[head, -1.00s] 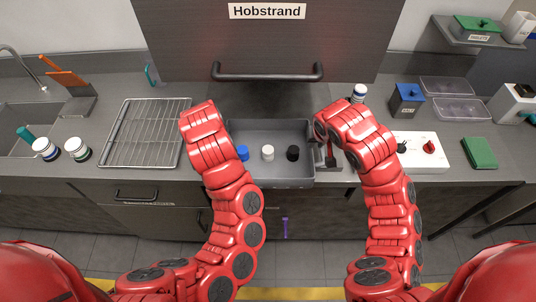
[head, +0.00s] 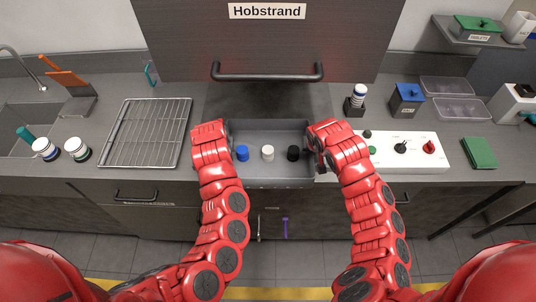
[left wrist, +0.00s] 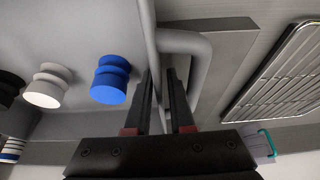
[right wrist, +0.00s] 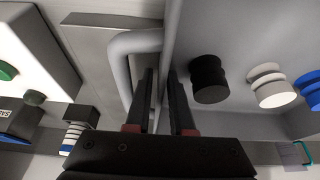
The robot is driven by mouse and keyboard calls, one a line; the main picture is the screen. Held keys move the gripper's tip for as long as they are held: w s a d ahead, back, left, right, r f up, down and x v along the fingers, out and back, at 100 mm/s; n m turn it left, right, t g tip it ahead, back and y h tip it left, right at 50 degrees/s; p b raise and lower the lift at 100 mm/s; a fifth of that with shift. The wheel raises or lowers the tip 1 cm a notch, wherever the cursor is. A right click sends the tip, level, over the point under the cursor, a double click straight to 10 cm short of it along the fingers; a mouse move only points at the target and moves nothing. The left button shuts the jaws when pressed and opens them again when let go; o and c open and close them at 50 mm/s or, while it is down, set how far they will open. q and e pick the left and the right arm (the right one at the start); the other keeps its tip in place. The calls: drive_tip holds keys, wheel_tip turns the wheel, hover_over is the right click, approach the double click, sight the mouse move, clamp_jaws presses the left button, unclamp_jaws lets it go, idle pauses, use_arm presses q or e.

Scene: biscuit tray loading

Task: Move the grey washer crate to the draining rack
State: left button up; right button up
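The grey washer crate (head: 270,183) stands on the counter in the middle of the head view. It holds a blue, a white and a black knob-shaped piece in a row. My left gripper (left wrist: 160,75) is at the crate's left side, its fingers either side of the rim by the grey handle (left wrist: 202,55). My right gripper (right wrist: 160,75) is likewise at the right side, by the other handle (right wrist: 122,50). Both look open, with a gap around the rim; contact is unclear. The wire draining rack (head: 146,132) lies empty left of the crate.
A dark hood with a bar handle (head: 267,76) hangs above and behind the crate. Right of it are a white panel with knobs (head: 445,151) and a striped stack in a dark holder (head: 357,98). Two white-topped jars (head: 76,149) stand left of the rack.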

use_arm(q)
clamp_jaws()
use_arm(e)
clamp_jaws()
idle(1.1)
